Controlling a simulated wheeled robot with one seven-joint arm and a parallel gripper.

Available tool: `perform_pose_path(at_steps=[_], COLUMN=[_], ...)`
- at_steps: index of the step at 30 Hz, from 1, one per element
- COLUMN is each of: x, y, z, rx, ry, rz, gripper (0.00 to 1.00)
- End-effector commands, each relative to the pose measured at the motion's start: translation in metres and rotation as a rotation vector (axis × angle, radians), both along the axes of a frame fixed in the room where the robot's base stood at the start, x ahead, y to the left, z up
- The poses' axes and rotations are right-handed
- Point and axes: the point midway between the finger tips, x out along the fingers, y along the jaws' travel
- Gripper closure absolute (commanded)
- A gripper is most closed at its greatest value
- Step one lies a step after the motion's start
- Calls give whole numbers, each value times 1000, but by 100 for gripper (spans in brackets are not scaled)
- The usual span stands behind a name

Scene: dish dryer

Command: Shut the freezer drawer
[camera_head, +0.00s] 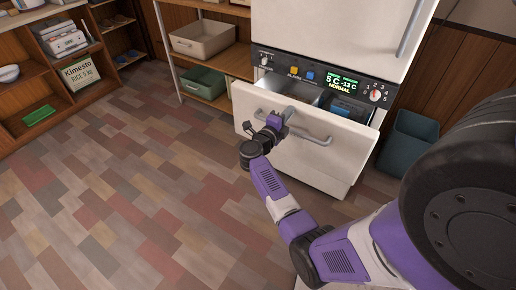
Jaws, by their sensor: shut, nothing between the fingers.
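The white freezer drawer (316,160) is pulled partly out below the control panel of the white fridge-freezer (330,35). Its dark inside shows over the top edge of its front. A grey bar handle (318,140) runs across the front. My gripper (277,118) is shut and empty at the left part of the drawer front, beside the handle. I cannot tell whether it touches the handle or the front. My arm reaches to it from the lower right, and the fingertips are small and hard to make out.
A blue-grey bin (407,140) stands right of the freezer. A wooden shelf with a beige bin (202,40) and a green bin (204,82) stands to its left. Shelves with a rice box (80,74) are at far left. The tiled floor (120,200) left of my arm is clear.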

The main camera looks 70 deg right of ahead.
Motion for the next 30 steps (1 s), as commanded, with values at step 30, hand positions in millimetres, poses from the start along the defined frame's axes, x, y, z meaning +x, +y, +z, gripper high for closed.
perform_pose_path(at_steps=[30], x=[-37], y=[-154], z=[-1], rx=[0], ry=[-1], rz=[-1], gripper=[100])
